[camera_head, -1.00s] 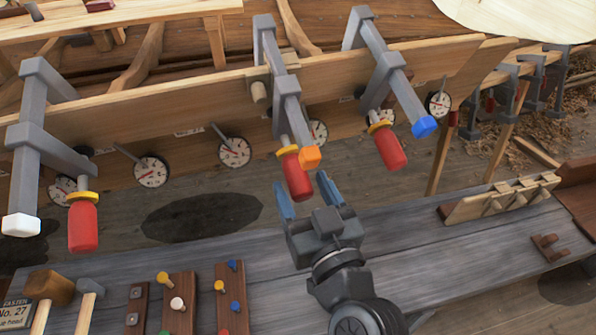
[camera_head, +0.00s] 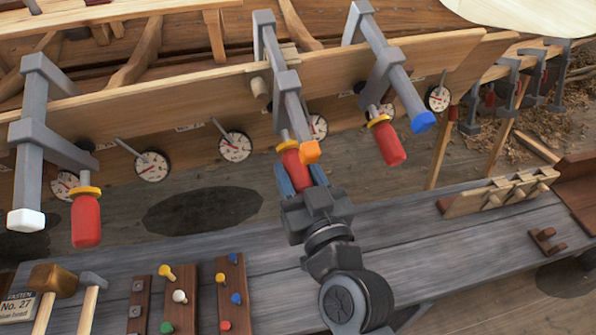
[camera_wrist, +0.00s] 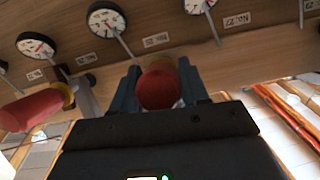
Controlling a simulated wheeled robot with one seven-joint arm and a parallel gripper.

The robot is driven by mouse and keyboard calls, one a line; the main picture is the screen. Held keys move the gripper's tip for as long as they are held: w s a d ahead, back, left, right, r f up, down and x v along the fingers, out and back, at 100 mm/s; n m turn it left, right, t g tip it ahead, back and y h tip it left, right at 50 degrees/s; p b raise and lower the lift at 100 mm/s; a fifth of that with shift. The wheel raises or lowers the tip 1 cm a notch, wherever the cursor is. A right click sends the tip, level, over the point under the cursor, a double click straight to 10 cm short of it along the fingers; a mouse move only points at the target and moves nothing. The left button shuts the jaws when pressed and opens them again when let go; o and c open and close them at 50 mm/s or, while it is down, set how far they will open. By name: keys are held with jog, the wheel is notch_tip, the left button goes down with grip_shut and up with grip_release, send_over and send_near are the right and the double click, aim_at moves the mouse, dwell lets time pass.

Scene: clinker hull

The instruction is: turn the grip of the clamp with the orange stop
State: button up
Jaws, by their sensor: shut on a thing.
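The clamp with the orange stop (camera_head: 310,152) hangs on the plank at the middle of the head view. Its red grip (camera_head: 294,168) points down below a yellow collar. My gripper (camera_head: 301,180) is shut on this grip, with a blue finger on each side of it. The wrist view shows the round end of the red grip (camera_wrist: 158,88) between my two fingers (camera_wrist: 160,92). The lower part of the grip is hidden behind my gripper in the head view.
A clamp with a blue stop (camera_head: 424,122) is to the right, and one with a white stop (camera_head: 24,220) to the left. Several dials (camera_head: 235,146) line the plank. A grey bench (camera_head: 400,235) below carries mallets (camera_head: 52,281) and peg boards (camera_head: 181,295).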

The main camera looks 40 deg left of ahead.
jog(key=shift+c, duration=0.7)
jog(key=shift+f+b, duration=0.1)
jog(key=shift+b, duration=0.45)
jog(key=shift+f+m+g+b, duration=0.1)
jog(key=shift+m+g+b, duration=0.2)
jog(key=shift+b, duration=0.15)
jog(key=m+g+y+b, duration=0.1)
jog(key=b, duration=0.2)
jog(key=m+g+y+b, duration=0.1)
jog(key=m+b, duration=0.1)
jog(key=b, duration=0.2)
jog(key=shift+m+g+y, duration=0.4)
jog(key=shift+m+b, duration=0.4)
jog(key=shift+b, duration=0.05)
jog(key=shift+r+y, duration=0.25)
jog(key=shift+y, duration=0.05)
